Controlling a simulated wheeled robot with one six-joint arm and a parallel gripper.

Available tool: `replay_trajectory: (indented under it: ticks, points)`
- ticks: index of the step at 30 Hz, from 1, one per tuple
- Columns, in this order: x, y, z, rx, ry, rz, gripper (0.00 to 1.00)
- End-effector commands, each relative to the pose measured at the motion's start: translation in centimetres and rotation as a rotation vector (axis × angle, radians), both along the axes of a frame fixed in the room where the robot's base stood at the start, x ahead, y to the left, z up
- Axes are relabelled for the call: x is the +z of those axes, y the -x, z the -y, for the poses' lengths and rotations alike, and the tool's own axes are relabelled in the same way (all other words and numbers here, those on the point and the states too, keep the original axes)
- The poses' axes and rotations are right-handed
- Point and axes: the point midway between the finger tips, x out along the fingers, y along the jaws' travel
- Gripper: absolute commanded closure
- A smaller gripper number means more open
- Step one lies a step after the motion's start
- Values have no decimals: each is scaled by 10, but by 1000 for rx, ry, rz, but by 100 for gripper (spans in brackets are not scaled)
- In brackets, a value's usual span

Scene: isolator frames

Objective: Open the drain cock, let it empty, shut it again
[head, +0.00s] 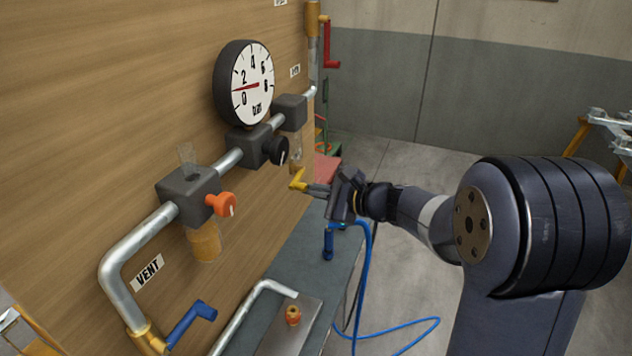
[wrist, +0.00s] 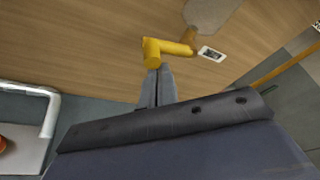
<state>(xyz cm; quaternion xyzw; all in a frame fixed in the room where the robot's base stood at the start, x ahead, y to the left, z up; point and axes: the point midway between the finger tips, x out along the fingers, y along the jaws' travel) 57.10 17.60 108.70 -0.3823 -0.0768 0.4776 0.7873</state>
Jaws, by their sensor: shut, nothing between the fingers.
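A yellow L-shaped lever (head: 298,181) sits low on the wooden panel, below a clear bowl (head: 296,150); I take it for the drain cock. In the wrist view the lever (wrist: 172,47) runs sideways from under the bowl (wrist: 210,15), with its rounded end nearest me. A small label (wrist: 211,54) beside it is too small to read. My gripper (head: 311,188) is shut and empty. Its fingertips (wrist: 155,73) are right at the lever's near end; I cannot tell whether they touch. Whether the cock is open, and any liquid, I cannot tell.
A round gauge (head: 245,84) reads about 1 bar. A blue hose (head: 364,280) hangs below. Open floor lies to the right.

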Motion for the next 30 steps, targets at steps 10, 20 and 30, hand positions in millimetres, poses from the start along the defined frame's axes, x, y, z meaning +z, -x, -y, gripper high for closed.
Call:
replay_trajectory:
  ticks: [10, 20, 30]
  points:
    - [6, 2, -1, 1, -25, -65, 100]
    - [8, 3, -1, 1, -24, -65, 100]
    - [8, 3, -1, 1, -25, -63, 100]
